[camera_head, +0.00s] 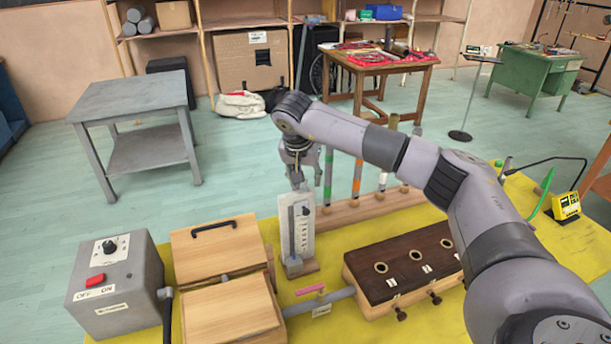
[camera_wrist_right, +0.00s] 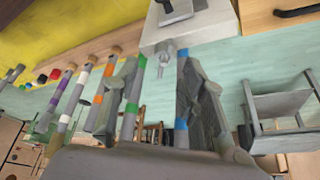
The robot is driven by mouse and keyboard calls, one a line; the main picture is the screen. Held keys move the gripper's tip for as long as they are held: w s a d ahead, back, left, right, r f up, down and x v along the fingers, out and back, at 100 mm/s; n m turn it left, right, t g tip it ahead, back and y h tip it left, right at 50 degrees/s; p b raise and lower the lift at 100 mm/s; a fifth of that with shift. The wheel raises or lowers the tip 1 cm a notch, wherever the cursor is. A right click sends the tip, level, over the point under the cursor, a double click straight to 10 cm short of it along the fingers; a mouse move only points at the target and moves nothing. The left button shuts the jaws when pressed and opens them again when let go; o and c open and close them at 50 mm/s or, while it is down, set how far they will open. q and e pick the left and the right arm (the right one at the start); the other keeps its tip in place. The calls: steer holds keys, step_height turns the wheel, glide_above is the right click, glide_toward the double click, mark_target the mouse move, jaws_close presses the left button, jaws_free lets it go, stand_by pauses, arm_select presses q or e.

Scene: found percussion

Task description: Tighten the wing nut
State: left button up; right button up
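A small grey piece that looks like the wing nut (camera_wrist_right: 166,53) sticks out beside the pale end of the upright gauge in the right wrist view. In the head view the white gauge panel (camera_head: 303,232) stands upright on a small base, and I cannot make out the nut there. My right gripper (camera_head: 298,182) points down at the top of the panel. In the wrist view its two dark fingers (camera_wrist_right: 160,72) are spread, with the nut between and just beyond their tips. No contact with the nut can be made out. My left gripper is not in view.
Colour-banded tubes (camera_head: 357,178) stand in a wooden rack close behind the gripper. Wooden boxes (camera_head: 218,244), a grey switch box (camera_head: 115,285) and a dark-topped block with holes (camera_head: 405,262) crowd the yellow mat. A grey table (camera_head: 130,97) stands back left.

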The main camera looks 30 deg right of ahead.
steer(key=shift+c, duration=0.4)
jaws_close()
steer(key=shift+d+m+g+h+p, duration=0.1)
steer(key=shift+m+g+h+p, duration=0.25)
steer(key=shift+m+p, duration=0.6)
steer(key=shift+s+d+f+m+g, duration=0.1)
steer(key=shift+m+g, duration=0.1)
steer(key=shift+m, duration=0.35)
steer(key=shift+d+m+g, duration=0.1)
steer(key=shift+m+g, duration=0.05)
steer(key=shift+m, duration=0.35)
